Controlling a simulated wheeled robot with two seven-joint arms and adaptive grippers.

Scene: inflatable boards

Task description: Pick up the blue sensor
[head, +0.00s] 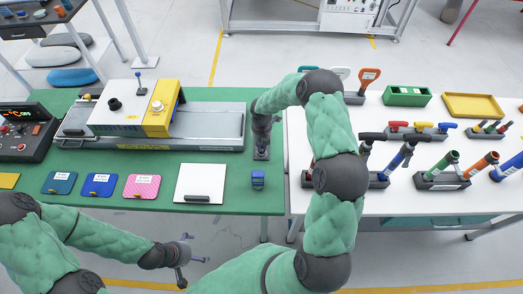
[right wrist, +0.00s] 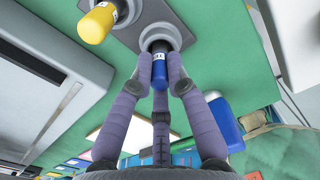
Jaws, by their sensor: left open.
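The blue sensor (right wrist: 159,70) shows in the right wrist view, a blue cylinder with a white label and a dark end, at a round grey socket on a grey base. My right gripper (right wrist: 160,78) has one finger on each side of it, with no clear gap. In the head view my right gripper (head: 261,150) is at the right end of the green table, and my arm and gripper hide the sensor. My left gripper (head: 188,261) is open and empty in front of the table, over the floor.
A yellow sensor (right wrist: 95,24) stands on the same base beside the blue one. A small blue block (head: 258,179) is near the front edge. A white panel (head: 200,182) and several coloured pads lie to the left. A grey machine (head: 215,125) is behind them. The white table (head: 400,203) holds several tools.

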